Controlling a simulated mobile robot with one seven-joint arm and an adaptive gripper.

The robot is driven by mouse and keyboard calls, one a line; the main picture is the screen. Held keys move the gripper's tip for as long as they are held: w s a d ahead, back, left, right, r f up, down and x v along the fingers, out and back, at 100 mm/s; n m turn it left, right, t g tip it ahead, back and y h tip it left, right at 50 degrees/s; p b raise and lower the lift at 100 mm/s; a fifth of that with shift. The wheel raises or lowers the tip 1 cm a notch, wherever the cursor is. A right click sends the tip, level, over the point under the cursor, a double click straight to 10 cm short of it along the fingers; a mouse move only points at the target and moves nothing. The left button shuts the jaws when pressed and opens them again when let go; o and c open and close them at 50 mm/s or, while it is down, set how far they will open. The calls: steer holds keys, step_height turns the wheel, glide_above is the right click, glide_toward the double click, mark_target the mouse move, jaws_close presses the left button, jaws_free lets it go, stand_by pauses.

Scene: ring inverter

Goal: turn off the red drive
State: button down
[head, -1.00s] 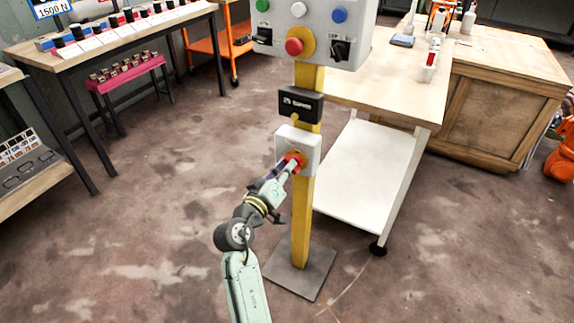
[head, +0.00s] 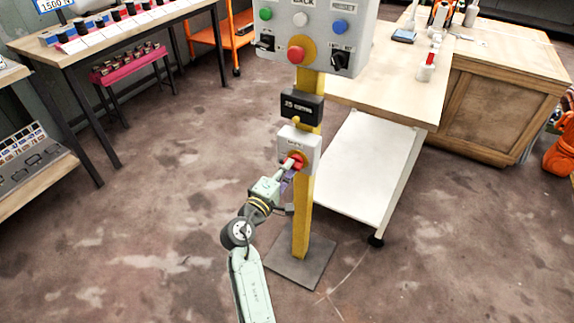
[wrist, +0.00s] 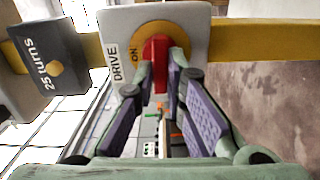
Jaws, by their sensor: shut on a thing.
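The red drive switch is a red handle (wrist: 156,72) on a round yellow plate (wrist: 178,31), on a white box (wrist: 119,30) lettered DRIVE and ON. In the head view the white box (head: 312,148) sits low on a yellow post, its red handle (head: 298,161) facing my arm. My gripper (head: 290,166) reaches it from the lower left. In the wrist view my gripper (wrist: 162,68) is shut on the red handle, one finger on each side. The fingers hide part of the handle, and I cannot tell exactly where it points.
Above the switch are a black counter box (head: 302,105), which reads 25 turns in the wrist view (wrist: 48,60), and a control panel (head: 318,40) with buttons. A white-shelved bench (head: 365,170) stands close right of the post (head: 304,215). The floor to the left is clear.

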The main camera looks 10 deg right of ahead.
steer(key=shift+n, duration=0.4)
steer(key=c, duration=1.6)
jaws_free()
steer(key=shift+c, duration=0.2)
steer(key=v, duration=1.2)
